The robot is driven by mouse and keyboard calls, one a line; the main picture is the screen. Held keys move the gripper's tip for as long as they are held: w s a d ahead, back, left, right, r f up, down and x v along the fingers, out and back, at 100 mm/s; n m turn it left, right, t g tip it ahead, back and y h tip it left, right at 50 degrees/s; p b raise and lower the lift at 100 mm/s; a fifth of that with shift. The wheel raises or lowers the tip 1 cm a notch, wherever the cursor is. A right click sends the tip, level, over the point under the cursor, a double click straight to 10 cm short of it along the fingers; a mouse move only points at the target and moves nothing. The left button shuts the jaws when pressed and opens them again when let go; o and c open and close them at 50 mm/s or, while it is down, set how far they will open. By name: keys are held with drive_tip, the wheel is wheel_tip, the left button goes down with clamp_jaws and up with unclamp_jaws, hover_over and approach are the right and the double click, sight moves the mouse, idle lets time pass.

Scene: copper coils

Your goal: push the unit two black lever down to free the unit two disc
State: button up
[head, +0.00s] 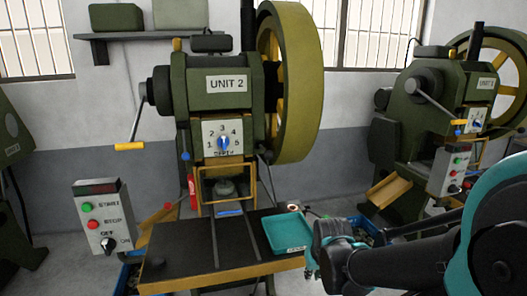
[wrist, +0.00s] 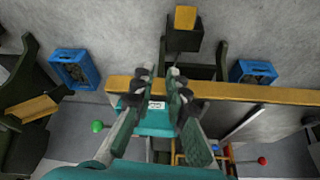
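Unit 2 (head: 227,85) is the green press in the middle of the head view. I cannot tell which part is the black lever. A grey round part (head: 226,187) sits inside the yellow-framed opening; I cannot tell whether it is the disc. My gripper (head: 325,245) is at the right, beside the press table and apart from the crank. In the wrist view its fingers (wrist: 161,74) are apart with nothing between them.
A teal tray (head: 268,234) lies on the right of the dark press table (head: 185,256). A control box (head: 104,217) stands at the left. Another press (head: 425,110) stands at the right. Blue bins (wrist: 77,69) show in the wrist view.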

clamp_jaws()
idle(0.8)
drive_tip(key=w+a+r+n+t+y, duration=0.1)
drive_tip(key=w+a+r+n, duration=0.2)
drive_tip(key=w+r, duration=0.9)
drive_tip(key=w+a+r+n+t+y, duration=0.1)
drive_tip(key=w+a+r+n, duration=0.3)
drive_tip(key=w+r, duration=0.8)
drive_tip(key=w+a+r+n+y, duration=0.1)
drive_tip(key=w+a+r+n, duration=0.3)
drive_tip(key=w+r, duration=0.8)
wheel_tip(320, 180, up, 4)
drive_tip(key=shift+w+n+t, duration=0.25)
drive_tip(key=shift+n+t, duration=0.15)
drive_tip(key=shift+n, duration=0.7)
drive_tip(key=shift+s+d+f, duration=0.1)
drive_tip(key=shift+s+f, duration=0.1)
drive_tip(key=shift+f, duration=1.25)
drive_tip(key=shift+s+a+f, duration=0.1)
drive_tip(key=shift+s+f, duration=0.15)
drive_tip(key=shift+f, duration=1.25)
drive_tip(key=shift+s+d+f, duration=0.1)
drive_tip(key=shift+s+f, duration=0.1)
drive_tip(key=shift+f, duration=1.25)
drive_tip(key=shift+f, duration=0.2)
